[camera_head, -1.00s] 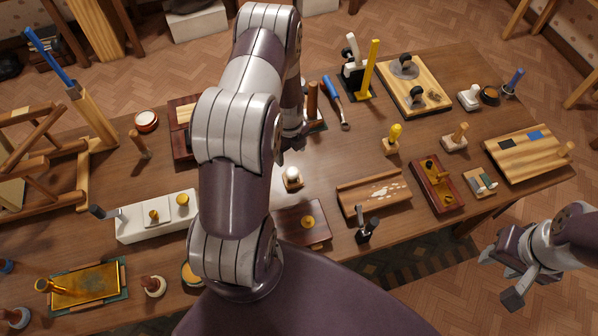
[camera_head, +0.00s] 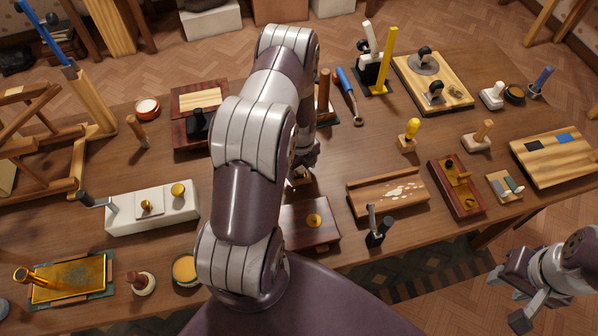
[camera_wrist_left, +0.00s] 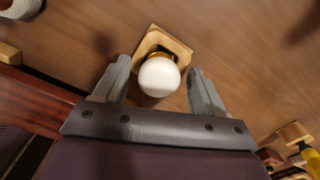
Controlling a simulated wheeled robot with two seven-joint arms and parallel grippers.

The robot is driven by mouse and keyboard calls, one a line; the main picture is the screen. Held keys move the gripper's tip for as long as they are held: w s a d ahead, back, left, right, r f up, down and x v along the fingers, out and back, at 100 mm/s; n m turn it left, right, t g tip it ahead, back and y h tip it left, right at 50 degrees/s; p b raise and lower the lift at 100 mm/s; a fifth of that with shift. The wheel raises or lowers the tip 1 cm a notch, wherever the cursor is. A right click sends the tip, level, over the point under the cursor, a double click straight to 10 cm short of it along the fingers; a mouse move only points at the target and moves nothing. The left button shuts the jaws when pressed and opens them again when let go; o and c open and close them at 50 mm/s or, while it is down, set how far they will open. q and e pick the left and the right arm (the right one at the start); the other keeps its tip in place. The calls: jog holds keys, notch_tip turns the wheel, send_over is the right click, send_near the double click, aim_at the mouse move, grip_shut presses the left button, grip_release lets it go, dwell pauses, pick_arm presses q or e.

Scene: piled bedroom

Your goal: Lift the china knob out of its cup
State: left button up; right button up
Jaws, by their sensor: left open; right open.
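The china knob (camera_wrist_left: 159,77) is a white ball in the left wrist view. It sits at a brass-coloured ring on a small square wooden base, its cup (camera_wrist_left: 178,48). My left gripper (camera_wrist_left: 158,70) is open, with one finger on each side of the knob and gaps between. In the head view my left gripper (camera_head: 304,166) is above the base (camera_head: 299,181), and the arm and fingers hide most of the knob. My right gripper (camera_head: 509,296) is open and empty, off the table's front edge at the lower right.
Bare tabletop (camera_head: 345,145) lies right of the left gripper.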

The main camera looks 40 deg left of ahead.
pick_arm(q)
jog(key=shift+s+r, duration=0.1)
jog(key=shift+a, duration=0.1)
jog(key=c, duration=0.5)
grip_shut()
jog(key=shift+r+p, duration=0.5)
jog(key=shift+r, duration=0.15)
jog(key=shift+r+p, duration=2.2)
jog(key=shift+r, duration=0.55)
